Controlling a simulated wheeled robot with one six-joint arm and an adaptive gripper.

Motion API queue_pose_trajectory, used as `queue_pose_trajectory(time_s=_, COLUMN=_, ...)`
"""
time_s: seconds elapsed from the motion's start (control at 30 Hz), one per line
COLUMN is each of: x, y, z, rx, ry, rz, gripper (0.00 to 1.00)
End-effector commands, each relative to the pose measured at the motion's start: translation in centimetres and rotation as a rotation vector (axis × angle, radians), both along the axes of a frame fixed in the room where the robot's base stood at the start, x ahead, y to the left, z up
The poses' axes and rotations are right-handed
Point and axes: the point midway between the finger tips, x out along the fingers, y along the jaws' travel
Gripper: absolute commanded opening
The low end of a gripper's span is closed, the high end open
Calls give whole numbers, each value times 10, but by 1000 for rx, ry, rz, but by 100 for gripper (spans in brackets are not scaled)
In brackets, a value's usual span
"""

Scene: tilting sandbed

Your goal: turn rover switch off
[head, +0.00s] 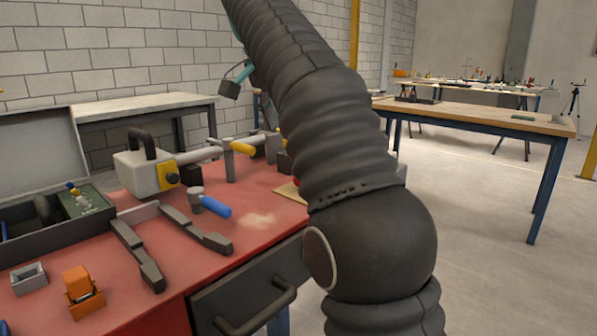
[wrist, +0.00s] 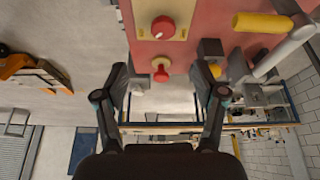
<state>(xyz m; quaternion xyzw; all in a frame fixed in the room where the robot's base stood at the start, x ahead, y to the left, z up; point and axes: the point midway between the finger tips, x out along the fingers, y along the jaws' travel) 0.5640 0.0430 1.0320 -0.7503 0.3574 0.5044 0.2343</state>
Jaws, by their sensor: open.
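In the wrist view a round red knob (wrist: 163,27) sits on a beige plate (wrist: 183,27) on the red tabletop. A second, smaller red knob (wrist: 160,72) shows near the table edge. No label marks either one as the rover switch. My gripper (wrist: 160,80) is open and empty, with its two dark fingers on either side of the smaller knob in the picture. I cannot tell how far the fingers are from it. In the head view a corner of the beige plate (head: 290,191) shows beside my arm, which hides the knobs.
The red table (head: 245,250) holds a grey box with a yellow panel (head: 142,173), a blue-handled tool (head: 215,207), dark metal bars (head: 138,255), an orange item (head: 82,287) and an open case (head: 90,237). Open floor (head: 490,240) lies to the right.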

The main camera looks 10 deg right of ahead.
Motion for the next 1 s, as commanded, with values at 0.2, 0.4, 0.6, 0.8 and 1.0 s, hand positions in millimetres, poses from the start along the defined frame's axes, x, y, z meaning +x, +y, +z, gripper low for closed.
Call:
queue_pose_trajectory(time_s=0.2, x=7, y=5, z=3, rx=4, ry=-7, rz=-58, gripper=70)
queue_pose_trajectory(time_s=0.4, x=9, y=2, z=-5, rx=3, ry=-7, rz=-62, gripper=70)
queue_pose_trajectory(time_s=0.6, x=12, y=-4, z=-24, rx=3, ry=-5, rz=-60, gripper=70)
queue_pose_trajectory(time_s=0.8, x=18, y=-12, z=-49, rx=4, ry=-6, rz=-61, gripper=70)
queue_pose_trajectory(time_s=1.0, x=26, y=-23, z=-79, rx=3, ry=-5, rz=-60, gripper=70)
